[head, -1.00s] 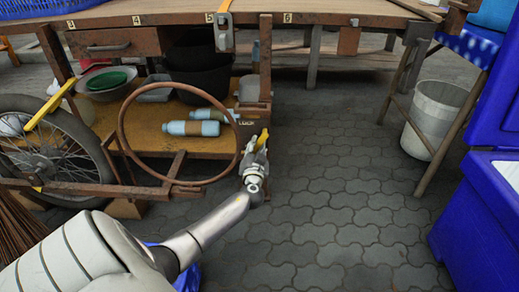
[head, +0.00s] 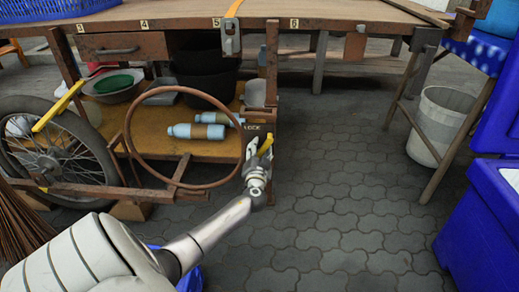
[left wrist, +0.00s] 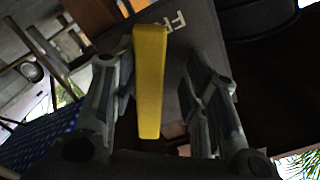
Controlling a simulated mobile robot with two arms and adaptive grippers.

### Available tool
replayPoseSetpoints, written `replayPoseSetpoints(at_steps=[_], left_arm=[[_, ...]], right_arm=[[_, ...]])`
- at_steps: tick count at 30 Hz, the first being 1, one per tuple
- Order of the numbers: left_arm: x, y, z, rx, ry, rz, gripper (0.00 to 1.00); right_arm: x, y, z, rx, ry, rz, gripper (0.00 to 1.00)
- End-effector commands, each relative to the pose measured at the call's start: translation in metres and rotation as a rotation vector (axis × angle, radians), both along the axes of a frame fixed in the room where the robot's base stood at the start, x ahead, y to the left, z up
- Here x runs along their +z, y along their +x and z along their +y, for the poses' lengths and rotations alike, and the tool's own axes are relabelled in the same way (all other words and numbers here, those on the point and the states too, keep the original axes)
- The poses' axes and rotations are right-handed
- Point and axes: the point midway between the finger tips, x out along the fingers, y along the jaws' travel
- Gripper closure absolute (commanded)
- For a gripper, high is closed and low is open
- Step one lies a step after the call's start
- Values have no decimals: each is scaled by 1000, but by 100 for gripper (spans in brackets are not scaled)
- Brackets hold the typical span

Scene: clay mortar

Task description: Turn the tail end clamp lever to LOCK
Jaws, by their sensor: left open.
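The tail end clamp lever is a yellow bar (left wrist: 150,85). In the left wrist view it lies between the two fingers of my left gripper (left wrist: 160,100), with dark gaps on both sides, against a dark plate with pale letters starting "FR". In the head view my left gripper (head: 258,152) is at the right end of the wooden cart, just below a "LOCK" label (head: 252,127). Yellow parts of the lever (head: 266,143) show around the fingertips; the rest is hidden by the gripper. My left gripper is open around the lever. My right gripper is not in view.
A rusty hoop (head: 127,125) and a spoked wheel (head: 52,155) stand left of my gripper. Blue bottles (head: 197,131) lie on the cart's lower shelf. A white bucket (head: 440,125) and blue crates (head: 485,215) are at the right. The paving (head: 340,200) between is clear.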

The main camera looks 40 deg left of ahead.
Motion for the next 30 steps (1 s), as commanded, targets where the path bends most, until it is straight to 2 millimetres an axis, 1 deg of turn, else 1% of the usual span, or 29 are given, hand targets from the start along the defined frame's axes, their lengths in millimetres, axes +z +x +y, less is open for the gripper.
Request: replayPoseSetpoints(at_steps=[4,8,21,24,30], left_arm=[[-1,-3,-2,1,-1,1,59],[-2,-12,-11,0,-2,0,59],[-2,-74,-62,0,-4,1,59],[-1,-84,-71,0,-3,2,59],[0,-92,-77,0,0,0,59]], right_arm=[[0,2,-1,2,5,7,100],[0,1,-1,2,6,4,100],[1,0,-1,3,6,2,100],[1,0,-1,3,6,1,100],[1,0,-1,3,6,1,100]])
